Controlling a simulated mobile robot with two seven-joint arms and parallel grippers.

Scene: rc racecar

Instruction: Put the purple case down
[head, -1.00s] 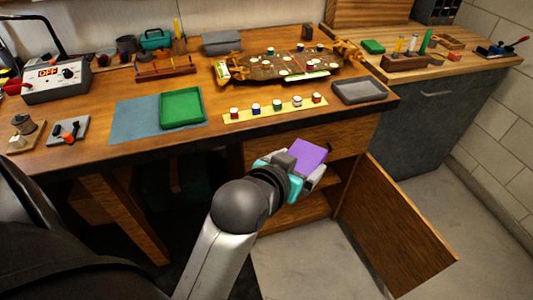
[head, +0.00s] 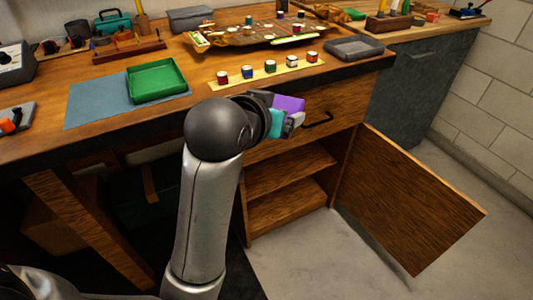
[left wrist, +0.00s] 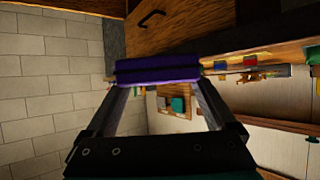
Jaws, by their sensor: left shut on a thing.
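The purple case (head: 288,103) is held in my left gripper (head: 292,121), in front of the bench's drawer and just below the worktop's front edge. The arm hides part of the case in the head view. In the left wrist view the case (left wrist: 158,70) is a dark purple bar spanning the two fingertips of my left gripper (left wrist: 160,82), which is shut on it. The wooden workbench (head: 215,105) has an open cabinet (head: 285,205) below the drawer. My right gripper is not in view.
The cabinet door (head: 405,195) swings out to the right over clear floor. On the bench are a green tray (head: 157,80), a blue mat (head: 100,105), a grey tray (head: 355,47) and a yellow strip (head: 265,72) with several small jars. The shelf (head: 290,170) looks empty.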

